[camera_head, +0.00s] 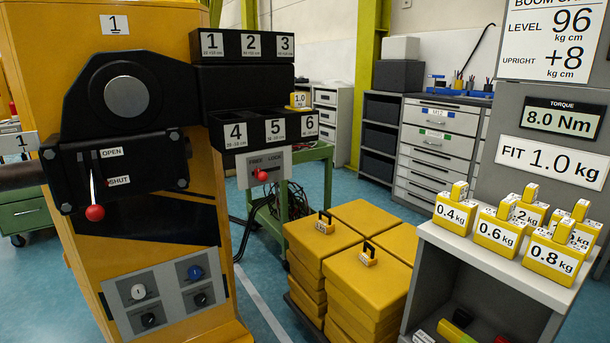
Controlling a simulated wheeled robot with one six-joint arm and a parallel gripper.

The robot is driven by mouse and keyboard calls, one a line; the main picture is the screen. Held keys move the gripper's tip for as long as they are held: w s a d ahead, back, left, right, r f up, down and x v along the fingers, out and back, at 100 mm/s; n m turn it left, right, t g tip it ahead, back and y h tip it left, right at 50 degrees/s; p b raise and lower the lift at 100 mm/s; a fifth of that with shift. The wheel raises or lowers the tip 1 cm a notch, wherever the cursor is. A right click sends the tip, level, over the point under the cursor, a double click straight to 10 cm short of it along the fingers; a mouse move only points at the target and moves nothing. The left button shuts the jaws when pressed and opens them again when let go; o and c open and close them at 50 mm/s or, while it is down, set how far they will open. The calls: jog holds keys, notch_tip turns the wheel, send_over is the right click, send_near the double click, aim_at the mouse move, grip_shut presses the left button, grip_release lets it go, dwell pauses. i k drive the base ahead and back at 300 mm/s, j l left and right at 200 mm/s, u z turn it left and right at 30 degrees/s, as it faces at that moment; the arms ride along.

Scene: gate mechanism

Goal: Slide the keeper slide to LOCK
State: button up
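The keeper slide panel (243,172) is a light grey plate marked FREE on the left and LOCK on the right. It sits below the black box numbered 4, 5 and 6, on the right of the yellow gate cabinet (200,325). The keeper slide's red knob (262,176) stands under the labels, somewhat nearer FREE than LOCK. The slot is too small to see clearly. My gripper is not in view.
A red-knobbed lever (95,212) hangs by the OPEN and SHUT labels on the cabinet. A green bench (318,152) stands behind the panel. Stacked yellow weights (367,280) and a grey shelf (425,262) with smaller weights occupy the right. Some blue floor shows between.

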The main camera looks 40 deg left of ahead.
aim_at(262, 177)
jog(key=u, duration=1.65)
